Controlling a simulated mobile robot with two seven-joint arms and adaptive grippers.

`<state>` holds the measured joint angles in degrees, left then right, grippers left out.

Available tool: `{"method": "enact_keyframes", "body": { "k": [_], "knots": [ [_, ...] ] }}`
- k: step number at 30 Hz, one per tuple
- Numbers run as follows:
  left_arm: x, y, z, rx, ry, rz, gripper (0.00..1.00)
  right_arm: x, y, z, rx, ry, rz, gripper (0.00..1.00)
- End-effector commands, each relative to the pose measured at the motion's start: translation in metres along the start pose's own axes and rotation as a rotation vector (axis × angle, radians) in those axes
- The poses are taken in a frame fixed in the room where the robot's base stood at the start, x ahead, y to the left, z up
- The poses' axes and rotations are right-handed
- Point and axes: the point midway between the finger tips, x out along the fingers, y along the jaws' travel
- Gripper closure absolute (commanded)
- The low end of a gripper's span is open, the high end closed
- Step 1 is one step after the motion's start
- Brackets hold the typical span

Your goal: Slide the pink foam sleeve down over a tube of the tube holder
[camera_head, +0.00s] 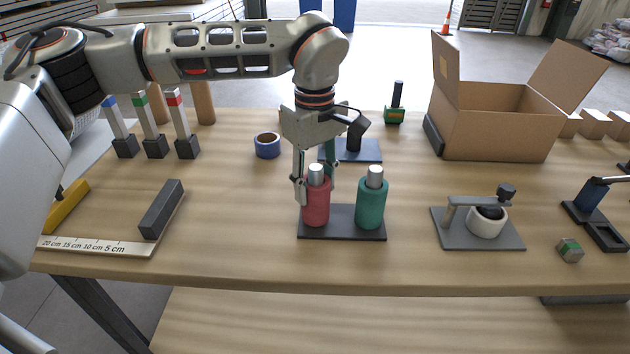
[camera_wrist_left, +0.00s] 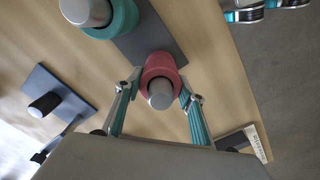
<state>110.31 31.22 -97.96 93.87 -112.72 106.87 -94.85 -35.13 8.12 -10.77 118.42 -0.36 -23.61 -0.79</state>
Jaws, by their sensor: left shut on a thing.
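The tube holder (camera_head: 341,236) is a dark flat base with two upright metal tubes. A pink foam sleeve (camera_head: 316,212) sits around the left tube, low on it, with the silver tube top (camera_head: 316,172) showing above. It also shows in the left wrist view (camera_wrist_left: 158,66). A teal sleeve (camera_head: 371,205) is around the right tube. My left gripper (camera_head: 315,192) reaches down from above, its two fingers on either side of the pink sleeve and shut on it. From the head view I cannot tell whether the sleeve touches the base. My right gripper does not show.
A grey fixture with a white ring (camera_head: 487,222) stands to the right. A blue tape roll (camera_head: 267,146) and a dark plate with a post (camera_head: 352,152) are behind. An open cardboard box (camera_head: 495,122) stands at back right. A dark block (camera_head: 161,210) and ruler (camera_head: 97,246) lie left.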

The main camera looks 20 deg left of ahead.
Motion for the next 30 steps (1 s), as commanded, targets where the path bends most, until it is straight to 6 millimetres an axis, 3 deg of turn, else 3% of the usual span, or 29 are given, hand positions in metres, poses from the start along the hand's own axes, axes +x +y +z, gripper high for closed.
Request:
{"method": "enact_keyframes", "body": {
  "k": [7, 8, 9, 17, 20, 30],
  "knots": [
    [0.0038, -0.0001, 0.0, 0.0, 0.0, 0.0, 0.72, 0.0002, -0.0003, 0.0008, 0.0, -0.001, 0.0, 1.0],
    [0.0034, 0.0, 0.0, 0.0, 0.0, 0.0, 0.53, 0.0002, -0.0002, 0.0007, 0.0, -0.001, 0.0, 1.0],
    [0.0034, 0.0, 0.0, 0.0, 0.0, 0.0, 0.43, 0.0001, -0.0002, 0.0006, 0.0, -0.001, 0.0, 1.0],
    [0.0033, -0.0001, 0.0, 0.0, 0.0, 0.0, 0.42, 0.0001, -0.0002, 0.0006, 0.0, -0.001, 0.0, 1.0],
    [0.0033, -0.0001, 0.0, 0.0, 0.0, 0.0, 0.22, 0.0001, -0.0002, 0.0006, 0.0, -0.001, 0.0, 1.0],
    [0.0028, -0.0001, 0.0001, 0.0, 0.0, 0.0, 0.22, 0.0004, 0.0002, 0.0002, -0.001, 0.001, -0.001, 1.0]
  ]
}}
